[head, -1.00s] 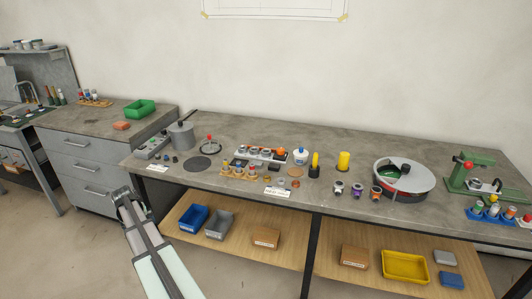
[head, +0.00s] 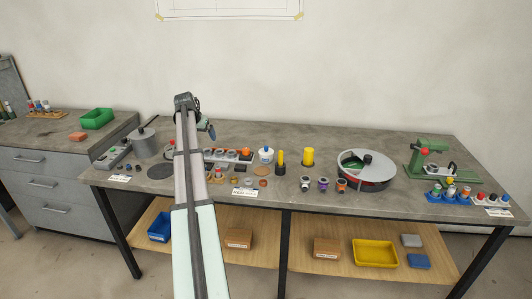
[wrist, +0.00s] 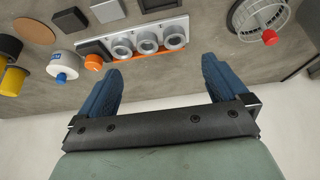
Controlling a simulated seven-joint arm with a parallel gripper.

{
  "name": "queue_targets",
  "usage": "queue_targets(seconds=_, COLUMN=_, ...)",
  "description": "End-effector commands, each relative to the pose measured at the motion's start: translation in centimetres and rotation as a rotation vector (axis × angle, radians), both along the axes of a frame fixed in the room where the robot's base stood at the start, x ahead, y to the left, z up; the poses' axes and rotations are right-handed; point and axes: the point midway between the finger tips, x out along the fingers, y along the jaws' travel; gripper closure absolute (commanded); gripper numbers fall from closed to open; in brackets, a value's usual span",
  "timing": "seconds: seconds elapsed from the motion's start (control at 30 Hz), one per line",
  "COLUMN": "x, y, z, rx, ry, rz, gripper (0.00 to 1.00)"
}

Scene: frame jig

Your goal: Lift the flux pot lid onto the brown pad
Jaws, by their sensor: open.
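The flux pot is likely the white pot (head: 266,158) right of the grey rack. Its lid (head: 266,149) looks blue on top and sits on the pot. The wrist view shows this lid with its blue knob (wrist: 61,77) at the left. The brown pad (head: 262,171) is a flat round disc just in front of the pot; it also shows in the wrist view (wrist: 33,30). My gripper (head: 208,128) is above the bench, left of the pot, near the back. In the wrist view its blue fingers (wrist: 160,75) are apart with nothing between them.
A grey rack (wrist: 153,32) with rings and an orange piece lies below my fingers. A wire stand with a red knob (wrist: 269,37) is beside it. Yellow cylinder (head: 308,157), round tray (head: 365,184) and green press (head: 430,158) stand farther right. My arm hides part of the bench.

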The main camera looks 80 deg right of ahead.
Motion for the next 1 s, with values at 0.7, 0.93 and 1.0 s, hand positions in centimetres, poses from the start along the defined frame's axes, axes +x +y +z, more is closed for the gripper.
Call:
queue_targets(seconds=0.7, x=-23.9, y=-5.4, z=2.4, rx=0.079, ry=-0.032, rz=-0.493, gripper=0.0)
queue_targets(seconds=0.93, x=-24.3, y=-6.2, z=0.0, rx=0.08, ry=-0.032, rz=-0.492, gripper=0.0)
queue_targets(seconds=1.0, x=-24.5, y=-6.6, z=-1.1, rx=0.08, ry=-0.031, rz=-0.491, gripper=0.0)
